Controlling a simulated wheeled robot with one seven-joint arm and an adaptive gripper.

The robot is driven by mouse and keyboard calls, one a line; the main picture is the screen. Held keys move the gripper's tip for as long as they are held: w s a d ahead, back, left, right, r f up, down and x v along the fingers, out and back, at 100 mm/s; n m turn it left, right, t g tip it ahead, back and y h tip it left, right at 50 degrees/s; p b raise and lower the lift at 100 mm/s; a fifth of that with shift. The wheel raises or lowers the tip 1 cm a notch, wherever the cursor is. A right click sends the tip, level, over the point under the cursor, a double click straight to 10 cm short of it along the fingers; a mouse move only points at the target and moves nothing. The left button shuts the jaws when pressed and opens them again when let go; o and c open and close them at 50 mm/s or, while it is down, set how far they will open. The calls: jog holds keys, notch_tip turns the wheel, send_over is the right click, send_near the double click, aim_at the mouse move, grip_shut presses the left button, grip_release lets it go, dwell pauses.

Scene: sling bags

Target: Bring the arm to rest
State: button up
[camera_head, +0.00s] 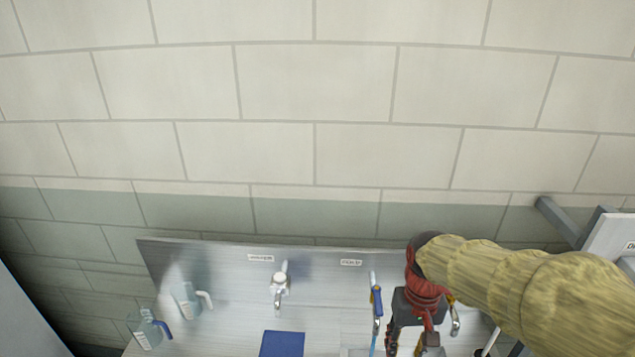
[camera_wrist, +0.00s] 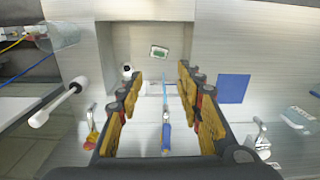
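My arm, in a tan ribbed sleeve (camera_head: 540,295), reaches in from the right in the head view. It ends in a dark and red wrist, with my gripper (camera_head: 410,345) pointing down over the steel counter. In the wrist view my gripper (camera_wrist: 160,76) has its two yellow-padded fingers wide apart with nothing clamped between them. In the head view this tool (camera_head: 377,300) appears just left of my gripper.
A steel backsplash (camera_head: 215,262) carries a tap (camera_head: 280,283) and small labels. A blue square (camera_head: 283,344) lies left of my gripper. Two clear jugs (camera_head: 187,300) (camera_head: 147,332) stand at the left. A grey frame (camera_head: 565,222) is near my arm at the right. The air above the counter's left is clear.

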jog(key=s+f+t+b, duration=0.5)
jog(key=s+b, duration=0.6)
jog(key=b, duration=0.4)
jog(key=shift+s+d+f+t, duration=0.15)
jog(key=shift+s+f+t, duration=0.1)
jog(key=shift+t, duration=0.15)
